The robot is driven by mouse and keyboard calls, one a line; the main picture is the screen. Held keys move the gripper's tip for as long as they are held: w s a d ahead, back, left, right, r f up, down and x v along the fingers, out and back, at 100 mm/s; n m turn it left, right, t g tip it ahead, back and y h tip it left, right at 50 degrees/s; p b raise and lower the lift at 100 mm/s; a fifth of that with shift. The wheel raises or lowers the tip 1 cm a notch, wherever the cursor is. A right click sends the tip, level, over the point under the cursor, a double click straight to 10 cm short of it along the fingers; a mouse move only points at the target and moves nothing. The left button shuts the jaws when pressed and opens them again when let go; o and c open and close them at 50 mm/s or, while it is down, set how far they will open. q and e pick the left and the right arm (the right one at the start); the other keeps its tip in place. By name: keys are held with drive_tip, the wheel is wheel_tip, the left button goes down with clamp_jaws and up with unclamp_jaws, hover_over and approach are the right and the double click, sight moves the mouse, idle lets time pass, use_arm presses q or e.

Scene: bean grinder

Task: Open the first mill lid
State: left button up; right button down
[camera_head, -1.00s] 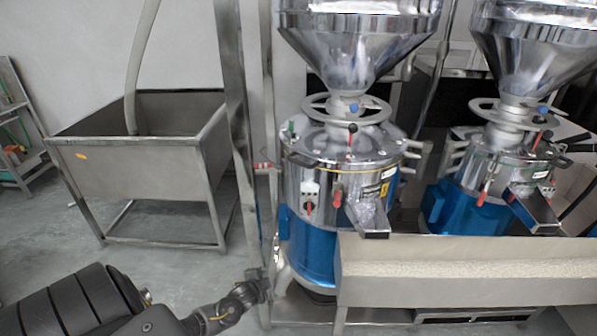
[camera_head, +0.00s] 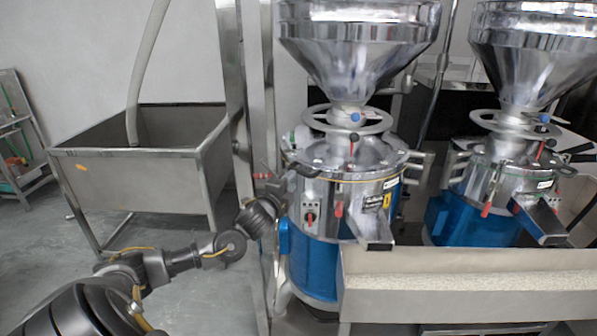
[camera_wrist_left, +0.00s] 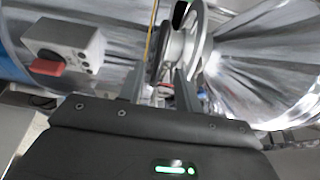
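The first mill is the left steel-and-blue machine (camera_head: 315,262) in the head view. Its round shiny lid (camera_head: 330,155) sits on the drum under a handwheel (camera_head: 375,122) and a hopper (camera_head: 350,45), and looks closed. My left gripper (camera_head: 308,170) is at the lid's left edge; whether it touches is unclear. In the left wrist view its two fingers (camera_wrist_left: 160,85) stand apart with nothing clearly between them. Beyond them show the handwheel (camera_wrist_left: 196,45), a black knob (camera_wrist_left: 181,14) and a grey switch box with a red switch (camera_wrist_left: 48,66). My right gripper is not in view.
A second mill (camera_head: 480,215) stands to the right. A long steel trough (camera_head: 460,262) runs in front of both mills. A steel sink (camera_head: 135,180) stands at the left, and a steel post (camera_head: 236,110) rises beside the first mill.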

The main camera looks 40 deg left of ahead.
sight(298, 173)
use_arm(q)
drive_tip(key=p+x, duration=0.1)
drive_tip(key=x, duration=0.6)
clamp_jaws()
drive_tip(key=shift+a, duration=0.1)
